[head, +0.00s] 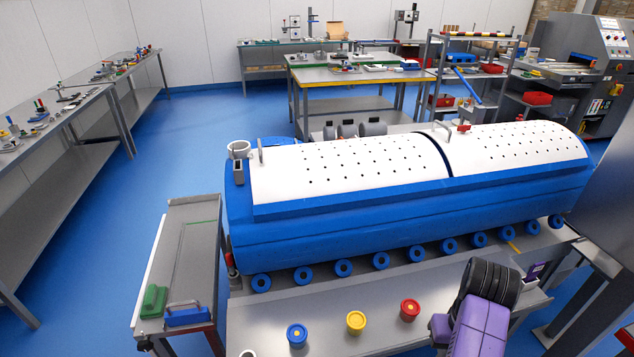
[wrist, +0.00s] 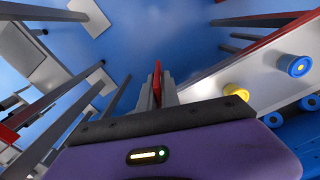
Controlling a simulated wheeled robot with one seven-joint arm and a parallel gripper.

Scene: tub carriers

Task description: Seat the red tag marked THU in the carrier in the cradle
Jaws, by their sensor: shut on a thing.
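My gripper (wrist: 157,92) is shut on a thin red tag (wrist: 157,74), seen nearly edge-on in the wrist view. The tag stands up between the grey fingers; its marking cannot be read. In the head view, my purple and black arm is at the lower right, and I cannot make out the fingertips or tag. A long blue body (head: 420,215) with white perforated covers lies above a row of blue rollers in the middle of the head view. I cannot tell whether this is the carrier in its cradle. No tag seat can be made out.
Blue (head: 297,335), yellow (head: 356,322) and red (head: 410,309) round knobs stand on the grey front ledge. A side stand (head: 180,262) holds a green block (head: 153,301) and a blue block (head: 188,317). Benches line the left and back. The blue floor at left is clear.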

